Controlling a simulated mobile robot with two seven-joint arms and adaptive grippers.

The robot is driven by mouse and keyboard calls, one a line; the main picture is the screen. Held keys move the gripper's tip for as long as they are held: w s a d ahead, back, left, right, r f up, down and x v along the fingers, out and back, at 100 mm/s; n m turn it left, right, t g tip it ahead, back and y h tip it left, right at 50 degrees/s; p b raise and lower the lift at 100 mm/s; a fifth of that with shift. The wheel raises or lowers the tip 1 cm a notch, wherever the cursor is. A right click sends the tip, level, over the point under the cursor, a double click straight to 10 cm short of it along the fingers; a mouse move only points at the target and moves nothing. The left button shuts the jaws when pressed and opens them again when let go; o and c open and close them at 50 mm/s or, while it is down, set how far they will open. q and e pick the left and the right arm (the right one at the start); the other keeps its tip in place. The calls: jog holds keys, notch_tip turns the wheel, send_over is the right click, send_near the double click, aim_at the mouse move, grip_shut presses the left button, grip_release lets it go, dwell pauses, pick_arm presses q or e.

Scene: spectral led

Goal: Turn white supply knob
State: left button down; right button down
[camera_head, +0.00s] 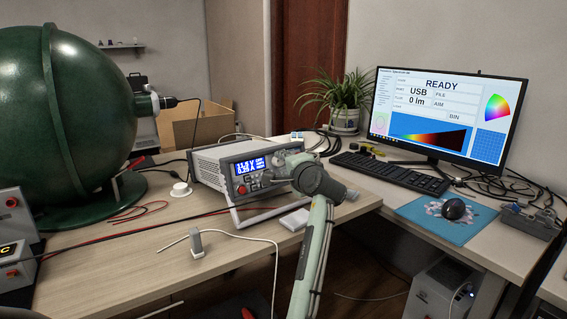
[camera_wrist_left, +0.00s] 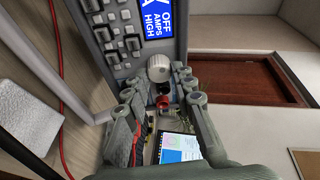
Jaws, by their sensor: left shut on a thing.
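The white supply (camera_head: 205,168) stands on the wooden desk, its grey front panel lit by a blue display. In the left wrist view its round silver-grey knob (camera_wrist_left: 158,67) shows below the display (camera_wrist_left: 157,18), which reads OFF, AMPS, HIGH. My left gripper (camera_head: 273,176) is at the right part of the supply's front panel. In the head view the gripper hides the knob. My right gripper is in neither view.
A large green sphere (camera_head: 60,110) stands at the left. A monitor (camera_head: 450,112), keyboard (camera_head: 390,174) and mouse (camera_head: 453,209) are at the right. Red and black cables (camera_head: 140,229) cross the desk. A small grey block (camera_head: 196,243) with a white cable is in front.

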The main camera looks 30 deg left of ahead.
pick_arm(q)
jog(key=shift+m, duration=0.3)
dwell(0.4)
jog(key=c, duration=1.5)
grip_release()
jog(key=shift+c, duration=0.2)
jog(key=v, duration=1.2)
jog(key=shift+r, duration=0.1)
